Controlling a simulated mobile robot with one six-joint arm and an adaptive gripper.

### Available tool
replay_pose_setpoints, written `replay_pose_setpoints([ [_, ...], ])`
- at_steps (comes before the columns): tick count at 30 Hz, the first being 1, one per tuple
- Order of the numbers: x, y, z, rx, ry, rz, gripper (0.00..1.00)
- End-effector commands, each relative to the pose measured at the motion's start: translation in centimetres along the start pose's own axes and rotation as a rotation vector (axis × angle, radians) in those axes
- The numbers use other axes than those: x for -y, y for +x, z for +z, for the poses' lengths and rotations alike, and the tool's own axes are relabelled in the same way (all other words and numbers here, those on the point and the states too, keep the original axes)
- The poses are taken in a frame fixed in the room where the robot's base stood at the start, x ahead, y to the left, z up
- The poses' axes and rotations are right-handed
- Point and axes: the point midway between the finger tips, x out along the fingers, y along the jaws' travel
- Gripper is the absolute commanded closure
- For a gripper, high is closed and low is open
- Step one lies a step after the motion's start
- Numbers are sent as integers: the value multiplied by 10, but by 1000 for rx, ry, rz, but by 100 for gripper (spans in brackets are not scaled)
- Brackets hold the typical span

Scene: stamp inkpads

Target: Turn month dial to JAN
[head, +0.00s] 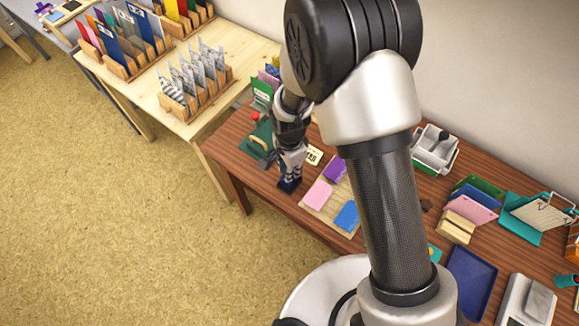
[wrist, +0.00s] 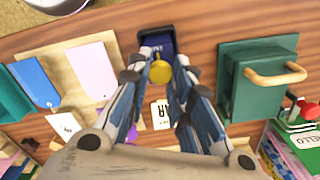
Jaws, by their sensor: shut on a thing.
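A small dark blue and black stamp block (wrist: 157,40) lies on the brown table near its front edge; it also shows below my gripper in the head view (head: 289,186). A round brass-yellow knob (wrist: 160,71) sits at its near side. My gripper (wrist: 160,76) points down with its two fingers on either side of this knob, closed on it. In the head view my gripper (head: 290,170) is at the left part of the table. No month lettering on the dial is readable; the fingers and knob hide part of the block.
A wooden board (head: 345,227) with pink, purple and blue cards lies to the right in the head view. A small lettered card (head: 314,155) lies behind my gripper. A green box with a wooden handle (wrist: 262,85) stands close beside it. The front edge is near.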

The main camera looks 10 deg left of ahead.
Motion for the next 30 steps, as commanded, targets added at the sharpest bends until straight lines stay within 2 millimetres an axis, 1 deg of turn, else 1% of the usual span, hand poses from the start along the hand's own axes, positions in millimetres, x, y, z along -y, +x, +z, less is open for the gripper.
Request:
replay_pose_setpoints([
  [1,0,0,0,0,0,-1,79],
  [9,0,0,0,0,-1,0,61],
  [11,0,0,0,0,-1,0,58],
  [21,0,-3,0,0,-1,-1,58],
  [23,1,-7,0,0,-1,-2,58],
  [26,1,-22,0,-1,-1,-4,58],
  [30,1,-53,0,-1,-1,-6,58],
])
